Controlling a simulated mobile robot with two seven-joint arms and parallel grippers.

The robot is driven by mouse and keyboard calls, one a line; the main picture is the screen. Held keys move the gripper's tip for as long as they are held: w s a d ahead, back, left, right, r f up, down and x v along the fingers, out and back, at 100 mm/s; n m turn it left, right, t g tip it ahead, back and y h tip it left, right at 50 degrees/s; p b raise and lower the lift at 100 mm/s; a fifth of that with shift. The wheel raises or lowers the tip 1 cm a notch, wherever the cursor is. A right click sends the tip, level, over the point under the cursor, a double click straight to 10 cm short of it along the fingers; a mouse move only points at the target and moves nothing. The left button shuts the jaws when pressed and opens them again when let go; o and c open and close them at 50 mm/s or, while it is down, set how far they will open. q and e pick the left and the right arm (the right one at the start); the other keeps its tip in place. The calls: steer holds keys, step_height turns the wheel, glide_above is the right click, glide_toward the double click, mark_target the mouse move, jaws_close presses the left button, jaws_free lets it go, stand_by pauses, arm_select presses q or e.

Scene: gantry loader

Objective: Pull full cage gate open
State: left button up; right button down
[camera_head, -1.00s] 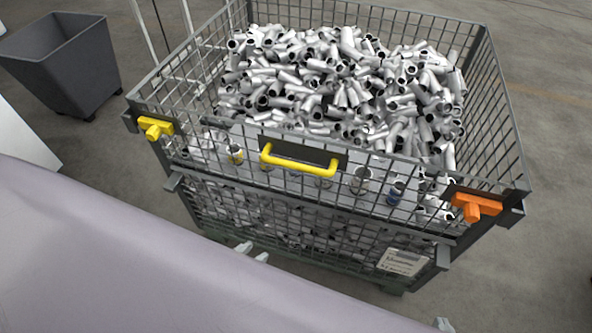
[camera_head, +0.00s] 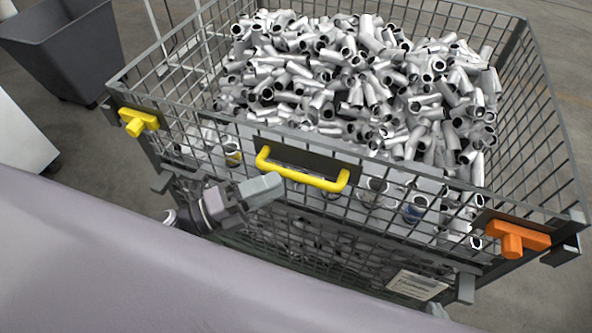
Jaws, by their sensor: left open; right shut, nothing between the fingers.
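The full wire cage (camera_head: 565,150) holds a heap of grey metal pipe fittings (camera_head: 350,80). Its front gate stands upright and looks closed, with a yellow bar handle (camera_head: 302,174) at the top middle. A yellow latch (camera_head: 138,121) is at the gate's left end and an orange latch (camera_head: 515,238) at its right end. My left gripper (camera_head: 264,190) is open and empty, just below and left of the handle, in front of the mesh; contact cannot be told. My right gripper (camera_head: 436,310) shows only as a grey tip at the bottom right, shut and empty.
A dark grey bin (camera_head: 65,50) stands at the upper left. A white box (camera_head: 20,140) is at the left edge. A white label (camera_head: 415,284) is on the cage's lower front. Bare floor lies to the cage's right.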

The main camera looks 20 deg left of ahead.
mark_target(297, 173)
arm_select(q)
steer(key=p+x, duration=0.1)
steer(key=x, duration=0.5)
jaws_close()
